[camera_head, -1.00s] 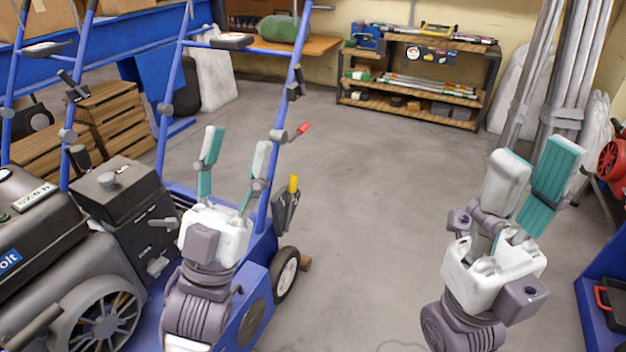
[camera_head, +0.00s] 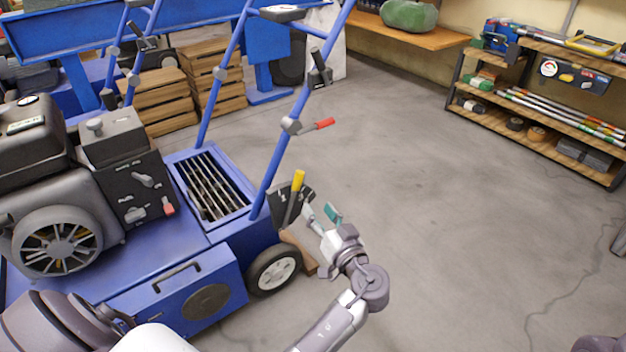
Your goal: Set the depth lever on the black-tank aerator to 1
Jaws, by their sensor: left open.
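The blue aerator (camera_head: 215,235) with the black tank (camera_head: 110,135) stands at the left. Its depth lever has a yellow grip (camera_head: 298,181) and rises from a dark plate (camera_head: 304,197) at the rear, above the wheel. The numbers on the plate are too small to read. My left gripper (camera_head: 322,214) is open and small in view, just right of and below the yellow grip. One pale and one teal finger show, with nothing visible between them. I cannot tell whether a finger touches the plate. My right gripper is out of view.
A red-gripped lever (camera_head: 318,125) sticks out from the handle bar (camera_head: 285,125) above. A wooden block (camera_head: 301,252) lies by the wheel (camera_head: 274,270). Crates (camera_head: 160,102) stand behind the aerator, a shelf (camera_head: 545,110) at the back right. The floor to the right is mostly clear.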

